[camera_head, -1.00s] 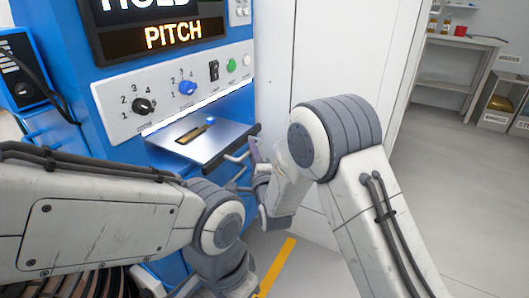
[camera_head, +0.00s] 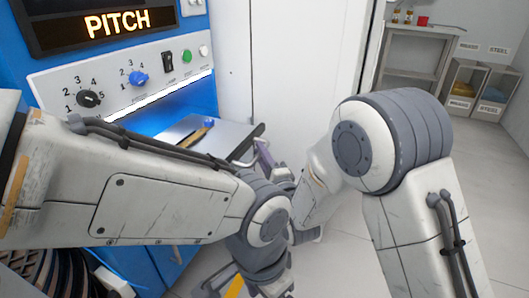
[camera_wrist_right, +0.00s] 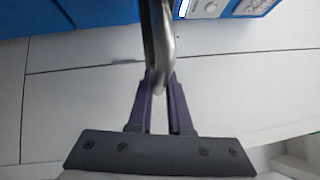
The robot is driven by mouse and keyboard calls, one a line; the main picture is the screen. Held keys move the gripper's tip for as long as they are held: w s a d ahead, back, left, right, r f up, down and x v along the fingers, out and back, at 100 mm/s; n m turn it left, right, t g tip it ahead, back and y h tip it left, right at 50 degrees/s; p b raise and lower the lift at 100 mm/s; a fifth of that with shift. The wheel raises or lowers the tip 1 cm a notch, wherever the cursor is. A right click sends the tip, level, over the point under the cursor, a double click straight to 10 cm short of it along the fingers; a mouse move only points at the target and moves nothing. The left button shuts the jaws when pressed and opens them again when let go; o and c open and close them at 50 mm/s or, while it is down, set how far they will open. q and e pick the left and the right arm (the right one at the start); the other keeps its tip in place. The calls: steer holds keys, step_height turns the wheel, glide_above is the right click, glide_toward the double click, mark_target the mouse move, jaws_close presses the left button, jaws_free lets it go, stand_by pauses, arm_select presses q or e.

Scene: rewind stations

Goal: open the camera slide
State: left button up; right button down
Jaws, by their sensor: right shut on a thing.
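The camera slide (camera_head: 230,138) is a flat grey metal plate sticking out of the blue machine, below the white control panel. A dark front edge and a metal handle are at its outer end. My right gripper (camera_head: 262,153) is at that handle, its purple fingers shut on the bar. The right wrist view shows the metal handle (camera_wrist_right: 161,45) between the two fingers (camera_wrist_right: 158,88). My left arm crosses in front of the slide and hides its near part. My left gripper is not clearly seen.
The white control panel (camera_head: 60,82) with knobs and buttons is above the slide. A tall white cabinet (camera_head: 290,70) stands behind. At the back right are a grey table (camera_head: 415,36) and bins (camera_head: 462,90). The floor on the right is clear.

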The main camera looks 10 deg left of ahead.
steer(key=c, duration=0.8)
jaws_free()
steer(key=shift+c, duration=0.2)
steer(key=p+v, duration=0.1)
steer(key=v, duration=0.9)
steer(key=shift+s+p, duration=0.2)
steer(key=shift+p, duration=0.2)
steer(key=shift+f, duration=0.1)
